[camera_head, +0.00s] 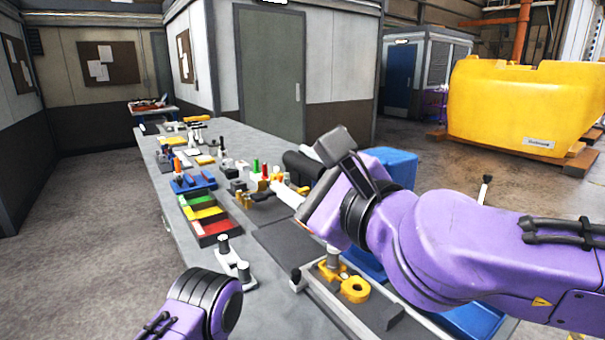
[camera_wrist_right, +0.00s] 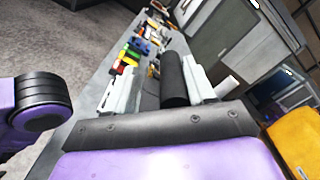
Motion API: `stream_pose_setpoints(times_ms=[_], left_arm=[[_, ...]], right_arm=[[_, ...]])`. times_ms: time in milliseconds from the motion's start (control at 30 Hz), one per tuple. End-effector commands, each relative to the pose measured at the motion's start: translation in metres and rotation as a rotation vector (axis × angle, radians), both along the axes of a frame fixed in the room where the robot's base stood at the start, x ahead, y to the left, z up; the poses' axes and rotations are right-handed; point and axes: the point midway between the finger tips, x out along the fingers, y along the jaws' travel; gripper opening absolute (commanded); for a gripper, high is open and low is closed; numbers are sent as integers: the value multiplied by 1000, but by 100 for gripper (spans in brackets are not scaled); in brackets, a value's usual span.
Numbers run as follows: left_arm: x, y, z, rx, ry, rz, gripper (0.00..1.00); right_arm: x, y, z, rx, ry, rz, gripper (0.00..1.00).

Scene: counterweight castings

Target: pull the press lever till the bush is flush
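My right gripper (camera_head: 289,194) reaches over the bench from the right. In the right wrist view (camera_wrist_right: 157,74) its two pale fingers stand wide apart. A thick black cylinder (camera_wrist_right: 174,80) shows between them, closer to the right finger; I cannot tell if it touches. It also shows in the head view (camera_head: 303,167), partly behind my right wrist. A thin rod with a black knob (camera_head: 487,180), perhaps the press lever, rises behind my right forearm; its base is hidden. A yellow fixture with a ring (camera_head: 355,290) and a grey pin stands at the front. I cannot identify the bush. My left gripper is out of view.
A grey bench (camera_head: 262,222) carries coloured bins (camera_head: 207,213), a blue fixture (camera_head: 194,183) and a two-post metal stand (camera_head: 233,262). Blue containers (camera_head: 394,163) lie beyond my right arm. A yellow tank (camera_head: 525,110) stands at the back right. The floor left is clear.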

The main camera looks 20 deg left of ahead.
Motion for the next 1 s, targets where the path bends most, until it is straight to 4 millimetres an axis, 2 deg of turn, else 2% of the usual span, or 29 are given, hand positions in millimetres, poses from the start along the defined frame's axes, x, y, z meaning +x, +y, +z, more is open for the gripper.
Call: stream_pose_setpoints(times_ms=[167, 267, 500, 700, 1000], left_arm=[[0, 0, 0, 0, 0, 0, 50], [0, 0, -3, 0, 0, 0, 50], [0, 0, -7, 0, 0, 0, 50], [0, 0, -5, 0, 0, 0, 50], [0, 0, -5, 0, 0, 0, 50]], right_arm=[[-1, -1, 0, 0, 0, 0, 51], [-7, -11, 0, 1, -2, -1, 51], [-41, -57, 1, 2, -3, -2, 51], [-59, -82, 1, 1, 0, -1, 51], [-62, -86, 0, 0, 0, 0, 51]])
